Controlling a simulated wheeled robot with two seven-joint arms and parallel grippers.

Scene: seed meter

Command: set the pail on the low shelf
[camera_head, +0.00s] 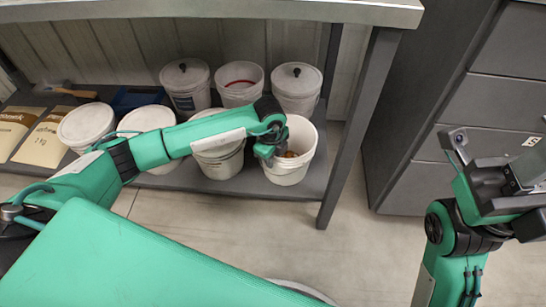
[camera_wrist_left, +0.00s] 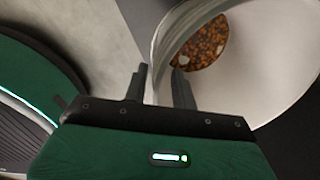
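The white pail (camera_head: 287,171) is at the right front of the low shelf (camera_head: 256,184); brown seed-like contents show inside. I cannot tell whether its base rests on the shelf or is slightly above it. My left gripper (camera_head: 266,152) is at the pail's left rim. In the left wrist view the fingers (camera_wrist_left: 161,82) are close together, one outside and one inside the wall of the pail (camera_wrist_left: 255,70), and look shut on it. The brown contents (camera_wrist_left: 201,42) show there too. My right gripper (camera_head: 500,180) is at the far right, away from the shelf; its fingertips are unclear.
Several other white pails share the shelf, including a lidded one (camera_head: 296,80) behind and an open one (camera_head: 240,80). Bags (camera_head: 42,146) lie at the left. A table leg (camera_head: 357,120) stands close right of the pail; a worktop (camera_head: 220,8) is above. Grey drawers (camera_head: 490,110) stand right.

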